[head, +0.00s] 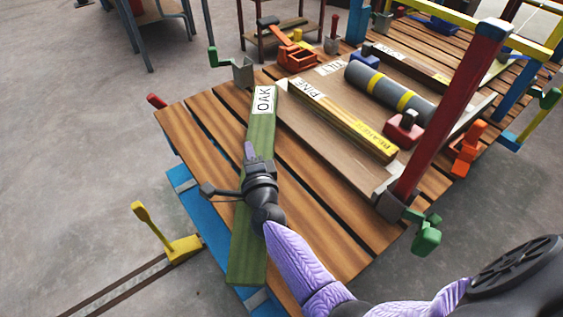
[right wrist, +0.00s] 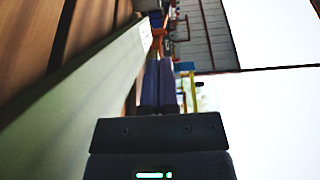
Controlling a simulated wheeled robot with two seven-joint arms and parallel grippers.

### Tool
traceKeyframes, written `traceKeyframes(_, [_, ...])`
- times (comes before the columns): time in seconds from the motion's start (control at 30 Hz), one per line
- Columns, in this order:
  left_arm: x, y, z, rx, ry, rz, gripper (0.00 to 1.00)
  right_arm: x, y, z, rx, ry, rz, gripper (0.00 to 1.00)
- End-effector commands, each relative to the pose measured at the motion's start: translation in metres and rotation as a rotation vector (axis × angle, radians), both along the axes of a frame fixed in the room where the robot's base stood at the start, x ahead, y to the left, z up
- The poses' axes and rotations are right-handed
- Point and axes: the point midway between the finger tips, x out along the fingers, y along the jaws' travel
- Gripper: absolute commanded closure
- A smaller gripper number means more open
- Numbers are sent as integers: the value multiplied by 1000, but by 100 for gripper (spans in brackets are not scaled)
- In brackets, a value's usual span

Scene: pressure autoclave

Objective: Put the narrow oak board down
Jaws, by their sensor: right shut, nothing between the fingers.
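The narrow oak board (head: 262,130) is green with a white OAK label at its far end. It lies lengthwise on the left part of the slatted wooden table (head: 320,235), its near end by the table's near edge. My right gripper (head: 249,150) is over the middle of the board in the head view and hides part of it. Its purple fingers (right wrist: 158,85) are shut and empty. In the right wrist view the board (right wrist: 75,110) runs along the left side of the fingers; I cannot tell if they touch it. My left gripper is not in view.
A board labelled PINE (head: 340,115) lies right of the oak board. Beyond it are a grey cylinder with yellow bands (head: 390,92) and a red clamp (head: 404,130). A red post (head: 450,110) rises at the right. A yellow lever (head: 170,240) stands at the lower left.

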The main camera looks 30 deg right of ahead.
Motion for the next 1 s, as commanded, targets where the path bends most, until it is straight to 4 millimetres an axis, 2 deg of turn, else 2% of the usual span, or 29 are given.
traceKeyframes(0.33, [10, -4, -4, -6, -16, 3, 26, -36, -69, -2, -5, 2, -1, 100])
traceKeyframes(0.43, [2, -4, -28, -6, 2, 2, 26, -36, -69, -32, -1, 6, 1, 100])
traceKeyframes(0.6, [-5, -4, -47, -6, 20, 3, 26, -35, -69, -56, -1, 5, 0, 100])
traceKeyframes(0.8, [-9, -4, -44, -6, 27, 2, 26, -31, -60, -51, 1, 0, 0, 100])
traceKeyframes(1.0, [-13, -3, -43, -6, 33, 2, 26, -30, -59, -50, 0, 0, -1, 100])
